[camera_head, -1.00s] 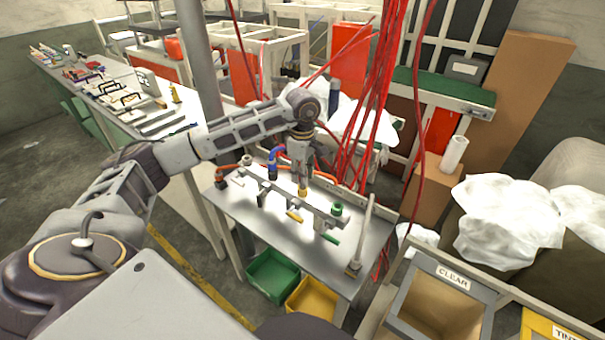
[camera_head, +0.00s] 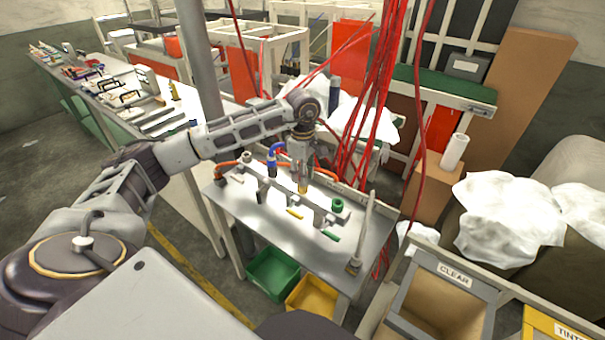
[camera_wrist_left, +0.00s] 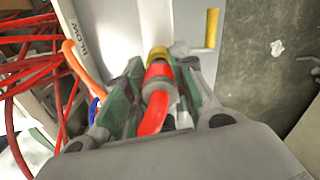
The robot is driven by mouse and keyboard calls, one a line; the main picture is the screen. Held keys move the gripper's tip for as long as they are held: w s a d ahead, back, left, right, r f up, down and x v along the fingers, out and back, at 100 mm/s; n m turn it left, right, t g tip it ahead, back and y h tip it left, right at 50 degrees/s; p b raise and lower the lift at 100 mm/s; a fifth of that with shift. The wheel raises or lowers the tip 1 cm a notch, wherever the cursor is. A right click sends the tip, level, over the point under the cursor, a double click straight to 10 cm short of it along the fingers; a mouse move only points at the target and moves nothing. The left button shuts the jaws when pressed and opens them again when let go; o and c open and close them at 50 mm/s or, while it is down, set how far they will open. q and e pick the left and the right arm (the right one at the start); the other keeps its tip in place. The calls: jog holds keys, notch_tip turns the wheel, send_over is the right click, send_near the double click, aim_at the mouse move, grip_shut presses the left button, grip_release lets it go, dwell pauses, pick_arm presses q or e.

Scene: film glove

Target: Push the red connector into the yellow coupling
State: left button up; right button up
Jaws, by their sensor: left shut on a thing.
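The red connector (camera_wrist_left: 160,72), with a bent red hose behind it, is between the fingers of my left gripper (camera_wrist_left: 160,85) in the left wrist view. My left gripper (camera_head: 303,178) is shut on it above the bench manifold. The yellow coupling (camera_wrist_left: 157,53) lies directly in front of the connector, in line with it, and they seem to meet. How deep the connector sits cannot be told. In the head view the yellow coupling (camera_head: 303,188) shows just below the fingertips; the gripper hides the connector there. My right gripper is not in view.
On the bench (camera_head: 275,240) are a blue connector (camera_head: 272,170), a green coupling (camera_head: 337,205), and yellow (camera_head: 294,213) and green (camera_head: 331,236) handles. Green (camera_head: 272,274) and yellow (camera_head: 313,297) bins stand below the bench.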

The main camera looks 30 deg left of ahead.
pick_arm(q)
jog(key=shift+f+b, duration=0.45)
jog(key=shift+f, duration=0.15)
jog(key=o, duration=1.1)
jog(key=shift+r, duration=6)
jog(key=shift+s+f, duration=0.1)
